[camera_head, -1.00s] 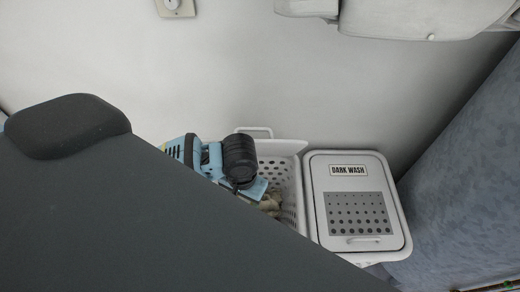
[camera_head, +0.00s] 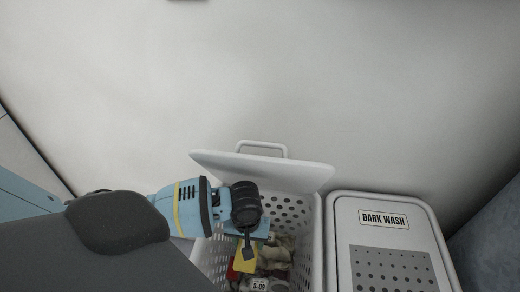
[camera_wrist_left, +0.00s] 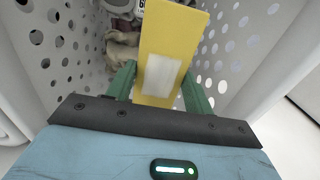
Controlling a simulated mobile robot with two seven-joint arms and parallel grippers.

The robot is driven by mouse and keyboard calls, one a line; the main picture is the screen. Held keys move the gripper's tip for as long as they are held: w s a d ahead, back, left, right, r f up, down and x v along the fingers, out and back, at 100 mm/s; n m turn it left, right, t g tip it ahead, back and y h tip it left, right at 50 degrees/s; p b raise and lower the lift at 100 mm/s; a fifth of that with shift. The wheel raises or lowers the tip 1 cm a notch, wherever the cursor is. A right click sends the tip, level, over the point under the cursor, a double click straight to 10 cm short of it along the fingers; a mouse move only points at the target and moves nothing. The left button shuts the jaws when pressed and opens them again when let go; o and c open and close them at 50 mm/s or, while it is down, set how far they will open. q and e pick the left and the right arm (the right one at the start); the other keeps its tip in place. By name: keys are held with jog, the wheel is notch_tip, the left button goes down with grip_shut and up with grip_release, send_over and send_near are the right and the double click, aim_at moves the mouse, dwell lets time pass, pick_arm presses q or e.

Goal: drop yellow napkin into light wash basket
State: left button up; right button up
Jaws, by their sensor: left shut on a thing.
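The yellow napkin (camera_head: 246,262) is a flat yellow piece; in the left wrist view the yellow napkin (camera_wrist_left: 177,38) has a pale patch. My left gripper (camera_head: 248,250) is shut on it. In the left wrist view the green fingers of my left gripper (camera_wrist_left: 160,82) are on either side of it. It hangs inside the opening of the white perforated basket (camera_head: 310,235), whose lid (camera_head: 290,172) is raised; no label shows on it. The wrist view shows perforated basket walls (camera_wrist_left: 60,45) on both sides. My right gripper is not in view.
Pale crumpled cloth (camera_head: 275,248) and other items, one with a tag (camera_head: 260,285), lie in the open basket. A basket labelled DARK WASH (camera_head: 384,219) stands close on the right with its lid closed. A bare pale wall (camera_head: 300,70) is behind.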

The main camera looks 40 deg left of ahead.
pick_arm(q)
notch_tip(320, 180, down, 6)
jog(key=b, duration=0.2)
jog(key=shift+f, duration=0.15)
notch_tip(320, 180, down, 4)
jog(key=shift+r+b, duration=0.15)
jog(key=shift+b, duration=0.45)
jog(key=shift+f, duration=0.6)
jog(key=o, duration=1)
jog(key=shift+r, duration=0.1)
